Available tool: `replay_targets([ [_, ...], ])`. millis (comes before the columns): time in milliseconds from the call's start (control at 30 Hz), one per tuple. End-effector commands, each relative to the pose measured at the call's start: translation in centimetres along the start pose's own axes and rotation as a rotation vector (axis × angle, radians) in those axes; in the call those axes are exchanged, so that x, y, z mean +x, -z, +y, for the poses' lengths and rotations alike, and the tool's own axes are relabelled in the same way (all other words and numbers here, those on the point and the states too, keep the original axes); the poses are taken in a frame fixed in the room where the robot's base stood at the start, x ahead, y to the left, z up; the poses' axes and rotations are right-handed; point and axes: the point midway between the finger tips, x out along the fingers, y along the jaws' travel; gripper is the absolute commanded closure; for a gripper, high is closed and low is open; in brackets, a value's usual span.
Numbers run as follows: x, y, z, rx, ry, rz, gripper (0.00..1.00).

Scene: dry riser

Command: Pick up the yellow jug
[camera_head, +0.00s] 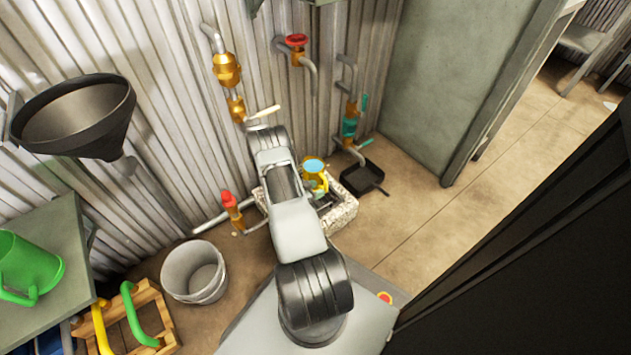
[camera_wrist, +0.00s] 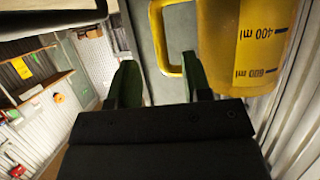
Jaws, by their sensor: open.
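The yellow jug (camera_head: 316,183) has a pale blue surface at its top. In the head view it is just right of my arm, at or over a stone basin (camera_head: 345,212); I cannot tell what bears it. In the wrist view the jug (camera_wrist: 222,50) fills the upper right, with dark 400 ml and 600 marks. Its handle (camera_wrist: 155,35) points left. My gripper (camera_wrist: 160,82) is open, with green-faced fingers. The handle shows ahead of the gap between them, and the right finger overlaps the opening beside the jug body. Contact cannot be told. My arm hides the gripper in the head view.
Brass pipe valves (camera_head: 227,70) and a red-wheel tap (camera_head: 296,42) stick out from the corrugated wall. A black pan (camera_head: 363,177) lies right of the basin. A white bucket (camera_head: 194,272), a wooden crate (camera_head: 165,325) and a black funnel (camera_head: 75,118) are left. Floor is clear at right.

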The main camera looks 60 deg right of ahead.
Motion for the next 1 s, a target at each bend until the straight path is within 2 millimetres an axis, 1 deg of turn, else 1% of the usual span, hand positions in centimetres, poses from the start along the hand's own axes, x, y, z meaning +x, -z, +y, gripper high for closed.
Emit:
replay_targets([
  [167, 0.9, -0.1, 0.0, 0.0, 0.001, 0.0, 0.55],
  [400, 4.1, -0.3, 0.0, 0.001, 0.0, -0.001, 0.55],
  [500, 5.1, -0.2, 0.0, 0.001, 0.001, -0.001, 0.55],
  [633, 5.6, 0.0, -0.1, 0.001, 0.002, 0.0, 0.55],
  [867, 5.6, 0.1, -0.1, 0.0, 0.002, -0.001, 0.55],
  [1000, 5.6, 0.1, -0.1, 0.0, 0.002, -0.001, 0.69],
])
